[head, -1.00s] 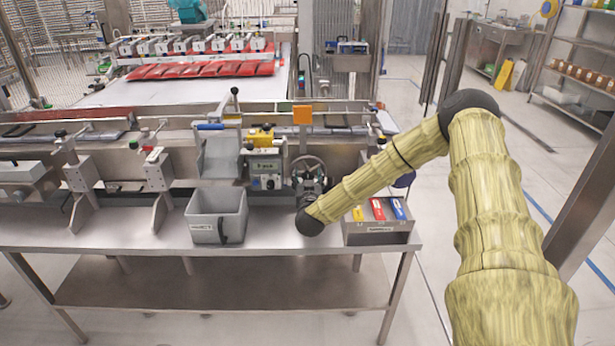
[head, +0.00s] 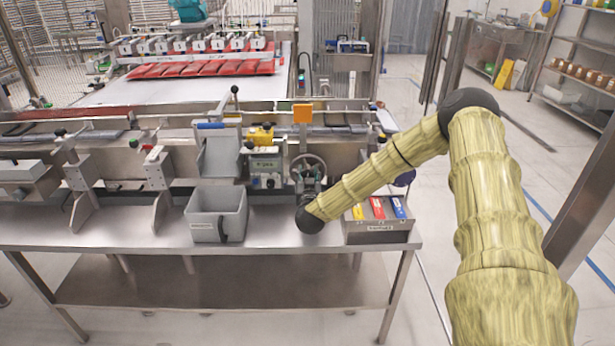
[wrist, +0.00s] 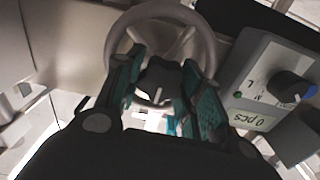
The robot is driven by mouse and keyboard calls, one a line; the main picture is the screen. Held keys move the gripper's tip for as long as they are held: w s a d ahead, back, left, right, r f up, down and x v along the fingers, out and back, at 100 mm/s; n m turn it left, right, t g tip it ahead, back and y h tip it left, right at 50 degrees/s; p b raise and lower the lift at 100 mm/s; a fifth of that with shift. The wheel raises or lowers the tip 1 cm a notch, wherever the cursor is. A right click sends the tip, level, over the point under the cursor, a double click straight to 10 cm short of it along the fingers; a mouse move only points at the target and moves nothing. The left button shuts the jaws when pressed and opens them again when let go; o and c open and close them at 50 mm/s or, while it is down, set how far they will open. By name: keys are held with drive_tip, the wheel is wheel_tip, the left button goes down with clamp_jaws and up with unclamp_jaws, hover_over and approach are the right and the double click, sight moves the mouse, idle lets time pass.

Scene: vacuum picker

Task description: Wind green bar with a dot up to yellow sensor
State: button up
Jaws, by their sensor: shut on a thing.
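A grey handwheel (head: 308,156) stands at the front of the machine. It fills the top of the wrist view (wrist: 150,14). My gripper (wrist: 160,76) is shut on the dark hub knob (wrist: 157,84) with a white mark in the middle of the wheel, one finger on each side. A yellow block (head: 261,137), likely the sensor, sits on the machine left of the wheel. I cannot make out a green bar with a dot in either view.
A control box (wrist: 272,85) with a blue-tipped dial and a lit counter is close right of my gripper. A grey bin (head: 207,228) stands on the steel table (head: 275,240). A tray (head: 380,232) with coloured pieces lies right of my arm's end. An orange square (head: 302,114) stands above the wheel.

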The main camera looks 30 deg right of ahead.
drive_tip(key=shift+w, duration=0.1)
drive_tip(key=m+b, duration=0.4)
drive_tip(key=m, duration=0.1)
drive_tip(key=shift+d+m, duration=0.15)
drive_tip(key=shift+m, duration=0.15)
drive_tip(key=shift+d+r+m+b, duration=0.1)
drive_tip(key=shift+r+m+b, duration=0.1)
drive_tip(key=shift+m+b, duration=1)
drive_tip(key=shift+m+p, duration=0.3)
drive_tip(key=shift+m, duration=0.1)
drive_tip(key=shift+r, duration=0.1)
drive_tip(key=o, duration=1)
drive_tip(key=shift+f, duration=0.2)
drive_tip(key=shift+f, duration=0.15)
